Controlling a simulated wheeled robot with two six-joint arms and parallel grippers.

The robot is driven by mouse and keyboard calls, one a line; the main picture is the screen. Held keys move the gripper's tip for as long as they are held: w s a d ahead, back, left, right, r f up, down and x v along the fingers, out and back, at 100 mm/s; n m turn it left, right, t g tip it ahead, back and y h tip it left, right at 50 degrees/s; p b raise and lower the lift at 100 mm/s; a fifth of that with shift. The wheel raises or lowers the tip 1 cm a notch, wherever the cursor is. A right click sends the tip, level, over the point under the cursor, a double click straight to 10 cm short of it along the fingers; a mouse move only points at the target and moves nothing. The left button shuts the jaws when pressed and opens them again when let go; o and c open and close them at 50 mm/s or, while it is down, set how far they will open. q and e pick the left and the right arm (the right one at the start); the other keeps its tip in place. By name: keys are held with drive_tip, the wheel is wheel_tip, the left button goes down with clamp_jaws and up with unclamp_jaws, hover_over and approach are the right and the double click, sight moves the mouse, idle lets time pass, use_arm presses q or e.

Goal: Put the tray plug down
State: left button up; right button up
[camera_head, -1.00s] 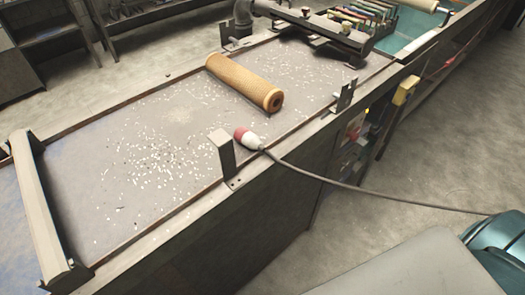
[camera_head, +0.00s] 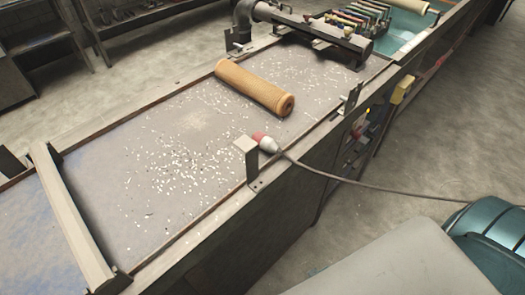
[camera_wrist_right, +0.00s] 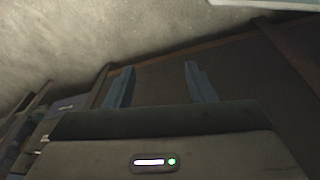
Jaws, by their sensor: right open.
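The tray plug (camera_head: 265,142), red and white with a dark cable (camera_head: 350,182), lies in the tray (camera_head: 130,130) at its near edge in the head view. It is beside an upright metal bracket (camera_head: 247,160), which partly hides it. The cable runs over the tray's edge to the right. My right gripper (camera_wrist_right: 158,85) shows in the right wrist view with two fingers apart and nothing between them. It faces a dark brown panel. My left gripper is in neither view.
An orange-brown mesh tube (camera_head: 255,87) lies across the tray, behind the plug. A dark pipe (camera_head: 315,35) crosses the tray's far end. A pale crossbar (camera_head: 75,220) spans the left end. Light debris is scattered on the tray floor.

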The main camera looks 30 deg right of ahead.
sight(275, 143)
drive_tip(key=w+a+r+t+y+p, duration=0.15)
drive_tip(key=w+r, duration=0.35)
drive_tip(key=r, duration=1.2)
drive_tip(key=w+r+t+p, duration=0.3)
drive_tip(key=w+r, duration=0.3)
drive_tip(key=r, duration=1.1)
drive_tip(key=w+d+r+t+y, duration=0.2)
drive_tip(key=w+r+t+y, duration=0.35)
drive_tip(key=w+r, duration=0.8)
drive_tip(key=shift+w+a+m+p, duration=0.3)
drive_tip(key=shift+w+a, duration=0.6)
drive_tip(key=shift+w, duration=0.3)
drive_tip(key=p+x, duration=0.1)
drive_tip(key=x, duration=0.3)
drive_tip(key=shift+w, duration=0.25)
drive_tip(key=shift+w+a+f, duration=0.2)
drive_tip(key=shift+w+a, duration=0.05)
drive_tip(key=shift+w, duration=0.15)
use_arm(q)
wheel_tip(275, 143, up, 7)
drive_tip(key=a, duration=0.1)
use_arm(e)
drive_tip(key=c, duration=0.9)
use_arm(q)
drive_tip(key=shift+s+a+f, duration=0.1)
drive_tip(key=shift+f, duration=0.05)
use_arm(e)
drive_tip(key=shift+r, duration=0.1)
